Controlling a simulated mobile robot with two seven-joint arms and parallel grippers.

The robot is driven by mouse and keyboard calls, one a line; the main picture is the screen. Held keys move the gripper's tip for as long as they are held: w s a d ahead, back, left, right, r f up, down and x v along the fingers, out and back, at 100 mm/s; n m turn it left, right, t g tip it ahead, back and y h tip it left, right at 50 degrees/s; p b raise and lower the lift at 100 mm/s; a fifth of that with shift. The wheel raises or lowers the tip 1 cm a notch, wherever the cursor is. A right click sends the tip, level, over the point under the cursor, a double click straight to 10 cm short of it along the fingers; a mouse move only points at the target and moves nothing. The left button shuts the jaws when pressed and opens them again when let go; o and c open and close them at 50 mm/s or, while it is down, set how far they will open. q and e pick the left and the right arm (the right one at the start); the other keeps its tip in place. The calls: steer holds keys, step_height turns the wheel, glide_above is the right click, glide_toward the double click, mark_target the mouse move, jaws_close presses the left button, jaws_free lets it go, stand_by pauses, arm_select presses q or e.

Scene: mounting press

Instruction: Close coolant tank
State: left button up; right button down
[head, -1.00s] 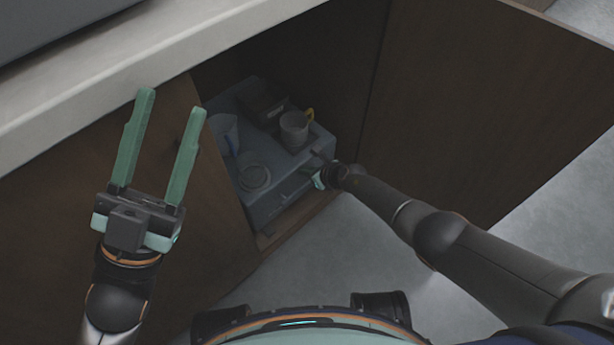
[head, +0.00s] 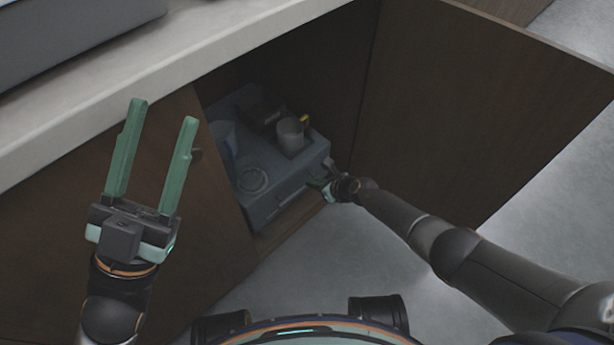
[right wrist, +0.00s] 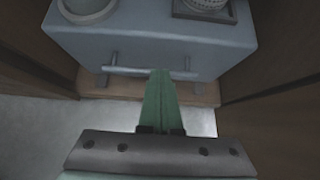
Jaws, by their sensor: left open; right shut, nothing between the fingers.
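The coolant tank appears to be the grey box (head: 262,208) inside the open cabinet. In the right wrist view its front (right wrist: 150,45) fills the upper part, with a horizontal bar handle (right wrist: 150,72) along its lower front. My right gripper (head: 318,184) is at the box's front right side. My left gripper (head: 163,112) is open and empty, in front of the closed cabinet panel.
A cup (head: 290,134), a round ring-shaped part (head: 252,180) and a clear container (head: 224,136) are on top of the box. The open cabinet door (head: 475,110) stands to the right. The worktop edge (head: 190,62) runs above. The floor (head: 300,265) in front is clear.

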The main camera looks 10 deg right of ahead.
arm_select(q)
step_height(320, 180, up, 9)
steer(key=a+p, duration=0.1)
steer(key=p, duration=0.5)
steer(key=shift+s+f+m+t, duration=0.15)
steer(key=shift+m+t, duration=0.25)
arm_select(e)
steer(key=v, duration=0.8)
steer(key=shift+d+f, duration=0.1)
